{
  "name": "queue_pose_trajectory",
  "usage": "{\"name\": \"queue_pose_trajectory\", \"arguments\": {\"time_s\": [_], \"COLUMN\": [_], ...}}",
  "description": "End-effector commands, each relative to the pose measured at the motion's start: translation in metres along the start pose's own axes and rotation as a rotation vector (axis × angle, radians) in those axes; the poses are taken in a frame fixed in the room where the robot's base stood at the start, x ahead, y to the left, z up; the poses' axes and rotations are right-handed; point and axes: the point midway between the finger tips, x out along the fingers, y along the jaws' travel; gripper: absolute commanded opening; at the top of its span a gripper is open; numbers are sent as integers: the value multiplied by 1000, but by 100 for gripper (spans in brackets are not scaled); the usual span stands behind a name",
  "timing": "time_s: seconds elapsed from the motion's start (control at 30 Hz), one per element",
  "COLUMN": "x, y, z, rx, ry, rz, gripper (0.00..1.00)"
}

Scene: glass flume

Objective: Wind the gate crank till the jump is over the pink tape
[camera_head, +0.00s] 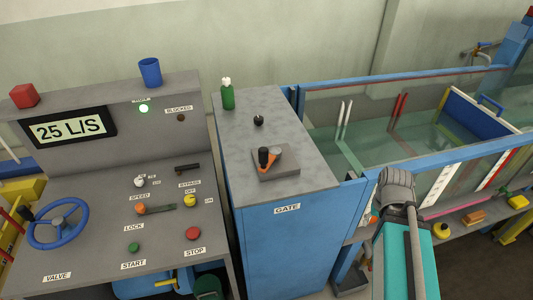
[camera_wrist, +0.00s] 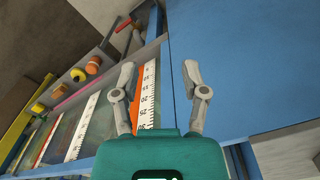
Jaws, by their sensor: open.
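The gate crank (camera_head: 268,160), an orange arm with a black knob, sits on a grey plate on top of the blue cabinet labelled GATE. My gripper (camera_head: 397,180) is to the right of the cabinet, in front of the flume glass, apart from the crank. In the wrist view my gripper (camera_wrist: 158,72) is open with nothing between its fingers; the crank is not in that view. A pink strip (camera_head: 455,209), which looks like the pink tape, runs along the flume's lower front edge. Greenish water (camera_head: 400,135) shows in the flume; I cannot make out the jump.
The console (camera_head: 100,240) at left has a blue valve wheel (camera_head: 58,224), buttons and a display reading 25 L/S. A green bottle (camera_head: 228,95) and a small black knob (camera_head: 258,120) stand on the cabinet. White scales (camera_wrist: 147,95) and several small items line the flume front.

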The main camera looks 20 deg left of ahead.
Motion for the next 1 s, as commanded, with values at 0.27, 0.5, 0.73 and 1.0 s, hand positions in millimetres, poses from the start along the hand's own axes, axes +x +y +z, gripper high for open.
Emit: {"name": "queue_pose_trajectory", "arguments": {"time_s": [0.27, 0.5, 0.73, 1.0], "x": [-2, -24, -66, -120], "y": [-2, -20, -66, -134], "z": [-1, -13, -34, -56], "rx": [-5, -54, -156, -314], "ry": [0, 0, 0, 0], "rz": [0, 0, 0, 0], "gripper": [79, 79, 79, 79]}}
